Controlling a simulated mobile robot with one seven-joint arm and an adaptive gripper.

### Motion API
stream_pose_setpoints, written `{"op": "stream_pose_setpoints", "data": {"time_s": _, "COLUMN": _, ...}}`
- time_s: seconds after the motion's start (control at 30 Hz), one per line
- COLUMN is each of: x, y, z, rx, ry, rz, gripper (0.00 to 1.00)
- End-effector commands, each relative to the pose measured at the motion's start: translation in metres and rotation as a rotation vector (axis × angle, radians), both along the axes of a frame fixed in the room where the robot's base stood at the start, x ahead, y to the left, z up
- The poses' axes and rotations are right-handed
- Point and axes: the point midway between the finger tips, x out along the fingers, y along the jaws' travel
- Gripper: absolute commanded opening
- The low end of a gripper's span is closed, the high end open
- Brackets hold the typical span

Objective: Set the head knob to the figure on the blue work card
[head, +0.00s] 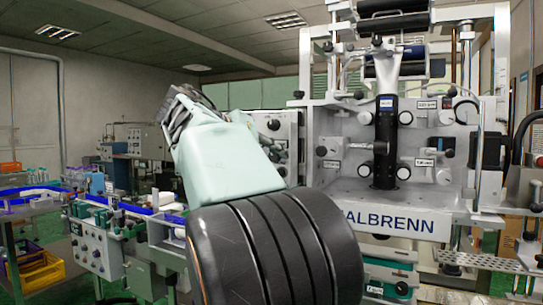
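The sleeve applicator head (345,190) fills the right half of the head view, with the name ALBRENN on its front plate. I cannot tell which one is the head knob. Small white labels are near some knobs, but their text is too small to read. I cannot make out a blue work card for certain. My gripper (180,112) is raised left of the machine, apart from it; its fingers are seen side-on and bunched together.
A conveyor with blue rails (130,208) runs along the left side. A yellow crate (40,275) stands on a low shelf at the far left. A perforated metal shelf (480,260) juts out at lower right. My own arm hides part of the machine's left side.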

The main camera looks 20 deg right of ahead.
Motion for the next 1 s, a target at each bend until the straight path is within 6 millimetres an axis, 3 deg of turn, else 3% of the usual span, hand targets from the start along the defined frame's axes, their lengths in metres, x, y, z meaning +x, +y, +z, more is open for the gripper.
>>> {"op": "stream_pose_setpoints", "data": {"time_s": 0.33, "x": -0.005, "y": 0.01, "z": 0.006, "rx": -0.002, "ry": -0.002, "rz": 0.003, "gripper": 0.28}}
{"op": "stream_pose_setpoints", "data": {"time_s": 0.7, "x": -0.037, "y": 0.073, "z": 0.031, "rx": -0.001, "ry": -0.002, "rz": 0.005, "gripper": 0.28}}
{"op": "stream_pose_setpoints", "data": {"time_s": 1.0, "x": -0.052, "y": 0.099, "z": 0.042, "rx": -0.001, "ry": -0.001, "rz": 0.002, "gripper": 0.28}}
